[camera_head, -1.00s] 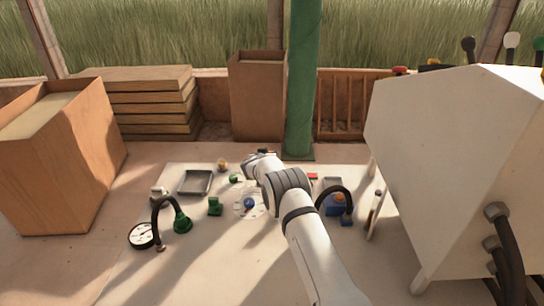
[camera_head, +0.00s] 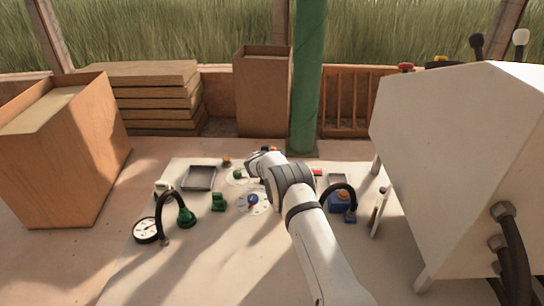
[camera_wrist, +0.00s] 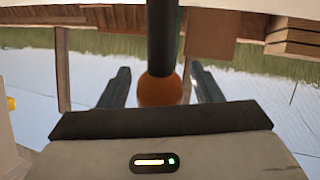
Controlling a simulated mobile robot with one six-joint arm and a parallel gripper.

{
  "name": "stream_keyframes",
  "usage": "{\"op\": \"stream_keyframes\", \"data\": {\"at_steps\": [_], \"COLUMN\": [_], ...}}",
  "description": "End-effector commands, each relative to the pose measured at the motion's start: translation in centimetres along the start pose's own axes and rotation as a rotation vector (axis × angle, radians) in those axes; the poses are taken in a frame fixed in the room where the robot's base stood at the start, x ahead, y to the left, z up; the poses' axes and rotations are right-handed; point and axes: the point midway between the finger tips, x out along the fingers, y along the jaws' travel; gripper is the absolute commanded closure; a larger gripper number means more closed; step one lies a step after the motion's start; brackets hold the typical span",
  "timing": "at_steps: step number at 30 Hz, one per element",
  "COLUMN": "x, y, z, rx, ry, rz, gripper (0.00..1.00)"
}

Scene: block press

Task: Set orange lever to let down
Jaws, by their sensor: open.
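In the wrist view an orange ball knob (camera_wrist: 160,91) sits at the end of a thick dark rod (camera_wrist: 162,37). This looks like the orange lever. My gripper (camera_wrist: 160,80) is open, with one finger on each side of the knob and a gap showing at both sides. I cannot tell how deep the knob lies between the fingers. In the head view my arm (camera_head: 290,185) reaches away over the panel and hides most of the gripper and lever.
The pale panel (camera_head: 190,235) holds a gauge (camera_head: 146,230), a blue knob (camera_head: 252,199), green parts (camera_head: 218,202) and a grey tray (camera_head: 200,178). A large white housing (camera_head: 460,150) stands close at the right. A green post (camera_head: 307,85) rises behind the panel.

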Motion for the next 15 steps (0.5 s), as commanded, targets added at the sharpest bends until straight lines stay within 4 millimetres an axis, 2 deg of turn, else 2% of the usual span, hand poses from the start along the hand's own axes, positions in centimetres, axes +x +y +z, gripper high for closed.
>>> {"op": "stream_keyframes", "data": {"at_steps": [15], "x": [-6.3], "y": [0.0], "z": [0.1], "rx": [0.000], "ry": [-0.001], "rz": [-0.001], "gripper": [0.41]}}
